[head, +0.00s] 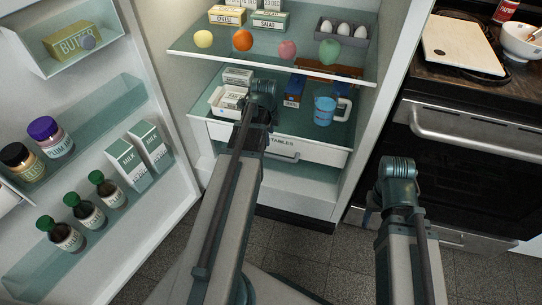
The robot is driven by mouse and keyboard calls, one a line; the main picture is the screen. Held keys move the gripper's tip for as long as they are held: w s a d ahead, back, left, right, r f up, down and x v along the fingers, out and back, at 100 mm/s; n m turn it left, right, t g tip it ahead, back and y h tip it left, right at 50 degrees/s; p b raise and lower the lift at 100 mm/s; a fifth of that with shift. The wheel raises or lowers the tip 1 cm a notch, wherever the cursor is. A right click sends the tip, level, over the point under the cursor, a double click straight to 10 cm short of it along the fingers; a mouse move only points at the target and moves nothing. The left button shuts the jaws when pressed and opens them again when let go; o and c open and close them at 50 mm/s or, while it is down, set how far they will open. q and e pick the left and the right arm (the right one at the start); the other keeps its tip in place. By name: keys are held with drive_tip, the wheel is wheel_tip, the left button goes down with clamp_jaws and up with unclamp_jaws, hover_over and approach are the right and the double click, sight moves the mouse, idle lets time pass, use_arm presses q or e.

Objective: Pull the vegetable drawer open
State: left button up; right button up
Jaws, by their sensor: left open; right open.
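The vegetable drawer (323,155) is the white-fronted drawer low in the open fridge, under the lowest glass shelf. Its label shows only in part, ending in "TABLES", and it looks shut. My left arm reaches into the fridge and crosses the drawer's front. My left gripper (262,143) is open in front of the drawer, near the label. Its fingertips are mostly hidden by my own arm, so I cannot tell whether it touches the drawer handle. My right gripper (371,208) is open and empty in front of the oven, right of the fridge.
The fridge door (185,205) stands wide open at left, with butter, jars, bottles and milk cartons. The lower glass shelf (270,121) holds a blue pitcher (324,110) and boxes. Fruit and eggs sit above. The stove (470,150) stands at right. The floor (310,247) before the fridge is clear.

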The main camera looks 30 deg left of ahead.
sight(271, 155)
use_arm(q)
drive_tip(key=w+f+b, duration=0.1)
drive_tip(key=f+b, duration=0.8)
drive_tip(key=w+f+b, duration=0.1)
drive_tip(key=f+b, duration=0.3)
drive_tip(key=shift+w+a+f, duration=0.25)
drive_tip(key=shift+w+f, duration=0.05)
clamp_jaws()
idle(1.2)
